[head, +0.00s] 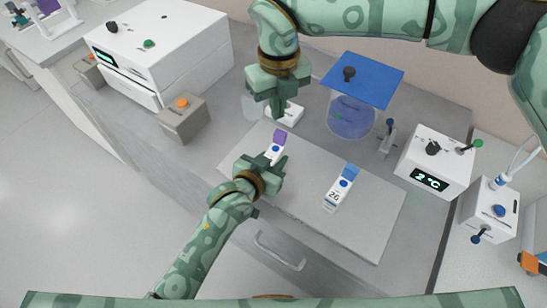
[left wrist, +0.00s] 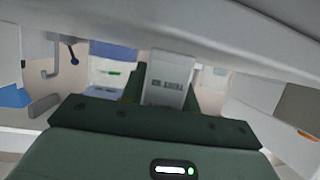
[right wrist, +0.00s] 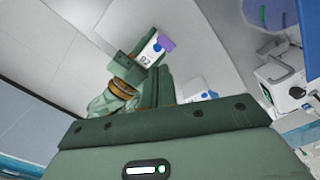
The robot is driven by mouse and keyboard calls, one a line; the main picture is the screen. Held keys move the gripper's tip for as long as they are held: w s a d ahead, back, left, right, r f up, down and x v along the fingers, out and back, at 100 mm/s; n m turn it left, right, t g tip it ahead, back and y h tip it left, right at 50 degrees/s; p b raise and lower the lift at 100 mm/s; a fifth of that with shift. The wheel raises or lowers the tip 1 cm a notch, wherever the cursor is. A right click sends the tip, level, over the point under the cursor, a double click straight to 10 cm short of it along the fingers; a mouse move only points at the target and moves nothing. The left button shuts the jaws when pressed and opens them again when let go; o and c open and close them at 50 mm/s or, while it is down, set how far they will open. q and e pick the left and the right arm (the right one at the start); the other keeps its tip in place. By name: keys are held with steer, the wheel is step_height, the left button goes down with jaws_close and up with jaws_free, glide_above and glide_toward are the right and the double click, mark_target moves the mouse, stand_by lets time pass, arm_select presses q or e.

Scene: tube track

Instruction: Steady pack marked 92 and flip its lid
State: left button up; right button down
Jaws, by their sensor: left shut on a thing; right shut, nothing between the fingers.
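The pack marked 92 (head: 273,154) is a small white carton with a blue dot and a purple lid (head: 280,136) at its far end. My left gripper (head: 268,166) is shut on its sides over the grey mat. The 92 shows in the right wrist view (right wrist: 147,57), and the pack's printed white face fills the middle of the left wrist view (left wrist: 168,82). Whether the lid stands open I cannot tell. My right gripper (head: 273,110) is shut and empty, above and behind the pack, apart from it.
A second white pack marked 26 (head: 337,195) with a blue lid stands on the mat (head: 370,222) to the right. Behind are a blue-topped clear vessel (head: 352,118) and a 2 °C box (head: 430,160). A grey box (head: 183,120) stands left. The mat's right front is clear.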

steer(key=shift+r, duration=0.1)
steer(key=c, duration=1.7)
jaws_free()
steer(key=o, duration=0.3)
steer(key=shift+w+d+f, duration=0.15)
steer(key=shift+w+f, duration=0.05)
steer(key=shift+f, duration=0.15)
steer(key=shift+o, duration=0.2)
steer(key=n+t+y, duration=0.6)
steer(key=y, duration=0.6)
glide_toward(282, 133)
steer(key=x, duration=1.2)
jaws_close()
